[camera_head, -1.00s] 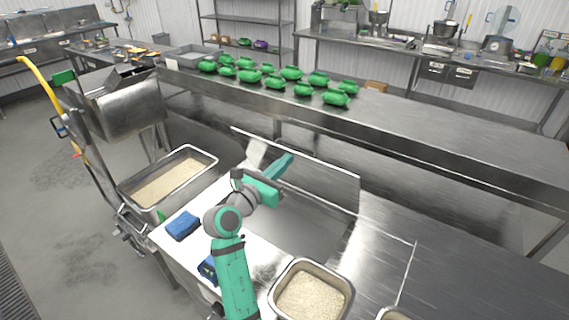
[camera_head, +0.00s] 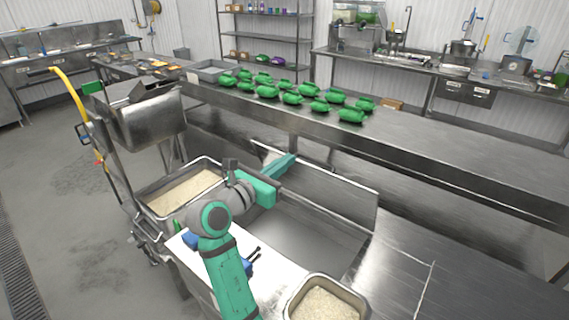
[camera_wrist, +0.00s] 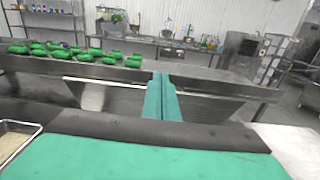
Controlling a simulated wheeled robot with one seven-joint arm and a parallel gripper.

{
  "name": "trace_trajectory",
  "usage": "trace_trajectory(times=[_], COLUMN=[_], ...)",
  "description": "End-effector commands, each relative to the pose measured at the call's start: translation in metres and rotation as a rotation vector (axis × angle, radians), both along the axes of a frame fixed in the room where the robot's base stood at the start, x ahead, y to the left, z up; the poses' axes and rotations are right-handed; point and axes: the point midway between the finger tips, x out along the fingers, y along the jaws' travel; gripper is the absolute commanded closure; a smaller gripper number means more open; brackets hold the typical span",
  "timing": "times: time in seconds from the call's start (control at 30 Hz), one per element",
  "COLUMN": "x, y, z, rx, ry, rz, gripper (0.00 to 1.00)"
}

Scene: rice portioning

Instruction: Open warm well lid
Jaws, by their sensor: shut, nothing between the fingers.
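The warm well lid (camera_head: 335,194) is a flat metal panel standing raised, tilted near upright, along the far side of the well. The well (camera_head: 300,240) is uncovered, and its grey interior shows. My gripper (camera_head: 290,161) is shut and empty, its teal fingers together near the left part of the lid's upper edge. In the wrist view the closed fingers (camera_wrist: 164,92) point toward the lid (camera_wrist: 125,98). I cannot tell whether they touch it. My arm hides part of the well's left side.
A rice pan (camera_head: 185,192) sits left of the well, and another rice container (camera_head: 328,302) is in front. A blue item (camera_head: 190,240) lies partly hidden by my arm. Green bundles (camera_head: 292,98) line the long back table (camera_head: 440,145). The right counter (camera_head: 405,265) is mostly clear.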

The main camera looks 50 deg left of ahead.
Motion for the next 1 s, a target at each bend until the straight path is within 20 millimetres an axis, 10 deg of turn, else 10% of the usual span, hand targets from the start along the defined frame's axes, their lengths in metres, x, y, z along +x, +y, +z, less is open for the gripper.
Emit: trace_trajectory(times=[0.2, 0.47, 1.0], x=[-0.048, -0.089, -0.022], y=[0.069, 0.099, 0.11], z=[-0.017, -0.03, -0.061], rx=[-0.027, -0.076, -0.081], ry=[0.21, 0.358, 0.369], rz=[0.024, -0.004, -0.012], gripper=[1.0, 1.0, 1.0])
